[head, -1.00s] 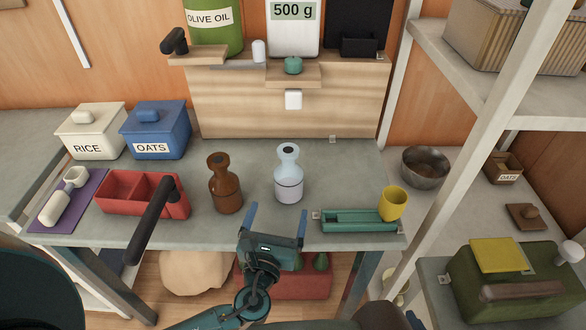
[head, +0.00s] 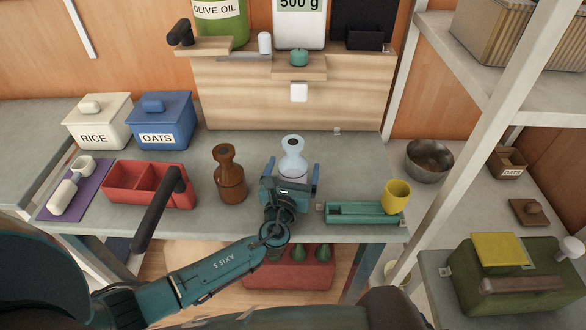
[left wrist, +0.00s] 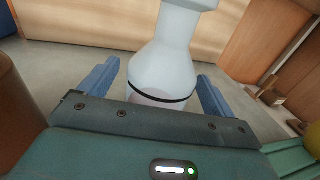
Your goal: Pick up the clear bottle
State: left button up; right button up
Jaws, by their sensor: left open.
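The clear bottle (head: 293,158), pale and see-through with a dark band round its lower body, stands upright on the grey table. My left gripper (head: 290,178) is open, at the bottle's near side. In the left wrist view, the bottle (left wrist: 164,65) rises between the two blue fingers (left wrist: 158,85), with a gap on each side. The fingers do not close on it. Its base is hidden behind my gripper's body. My right gripper is not in view.
A brown bottle (head: 229,176) stands just left of my gripper. A green tray (head: 350,213) and a yellow cup (head: 397,195) are to the right. A red divided crate (head: 120,182) is further left. A wooden panel (head: 290,100) stands behind.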

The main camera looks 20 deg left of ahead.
aim_at(292, 143)
pick_arm(q)
jog(key=shift+c, duration=0.4)
jog(key=c, duration=1.2)
jog(key=shift+o, duration=0.2)
jog(key=shift+r, duration=0.1)
notch_tip(292, 143, up, 10)
jog(key=p, duration=0.3)
